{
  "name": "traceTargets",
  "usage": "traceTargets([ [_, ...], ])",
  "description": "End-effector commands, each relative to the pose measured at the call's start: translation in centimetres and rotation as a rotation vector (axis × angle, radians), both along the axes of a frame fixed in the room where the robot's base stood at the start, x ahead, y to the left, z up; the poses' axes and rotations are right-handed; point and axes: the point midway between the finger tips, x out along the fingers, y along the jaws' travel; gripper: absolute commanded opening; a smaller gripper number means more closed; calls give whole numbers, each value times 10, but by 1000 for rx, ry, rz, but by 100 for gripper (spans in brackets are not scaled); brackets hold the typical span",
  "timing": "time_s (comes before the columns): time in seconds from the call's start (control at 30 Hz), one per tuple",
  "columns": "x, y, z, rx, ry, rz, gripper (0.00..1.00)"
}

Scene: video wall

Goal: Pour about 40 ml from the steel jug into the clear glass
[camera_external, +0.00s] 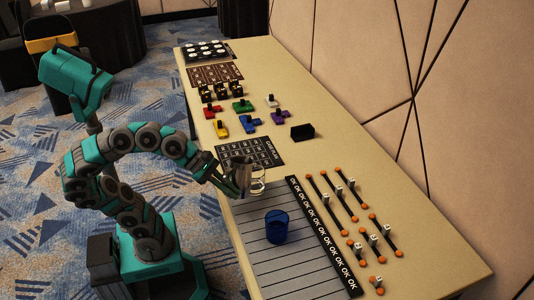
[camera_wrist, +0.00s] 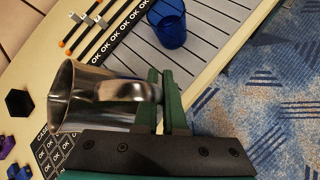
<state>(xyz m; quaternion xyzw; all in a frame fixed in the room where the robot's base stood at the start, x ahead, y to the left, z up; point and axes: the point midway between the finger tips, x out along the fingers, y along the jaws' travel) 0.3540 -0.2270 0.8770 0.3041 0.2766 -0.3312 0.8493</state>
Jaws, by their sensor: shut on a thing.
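The steel jug (camera_wrist: 95,82) is held by its handle in my gripper (camera_wrist: 165,100), which is shut on it. In the wrist view its mouth faces left; I cannot tell its exact tilt or see the liquid inside. In the external view the jug (camera_external: 242,174) is in my gripper (camera_external: 231,184), over the near edge of the table. I cannot make out the glass in the wrist view.
A blue tumbler (camera_external: 277,228) stands on the grey striped mat (camera_external: 305,268) beside the "OK" strip (camera_external: 325,236). A black card grid (camera_external: 262,151), a black block (camera_external: 302,132) and coloured pieces (camera_external: 243,105) lie farther along. Sliders (camera_external: 340,190) are at right.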

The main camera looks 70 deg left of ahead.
Motion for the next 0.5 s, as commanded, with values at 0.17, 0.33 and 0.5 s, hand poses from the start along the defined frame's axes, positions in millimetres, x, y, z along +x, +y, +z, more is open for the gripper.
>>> traceTargets([
  [0.17,-2,-2,-25,41,-44,-1,0],
  [0.33,-4,-5,-42,75,-80,-3,0],
  [0.5,-5,-7,-58,106,-114,-7,0],
])
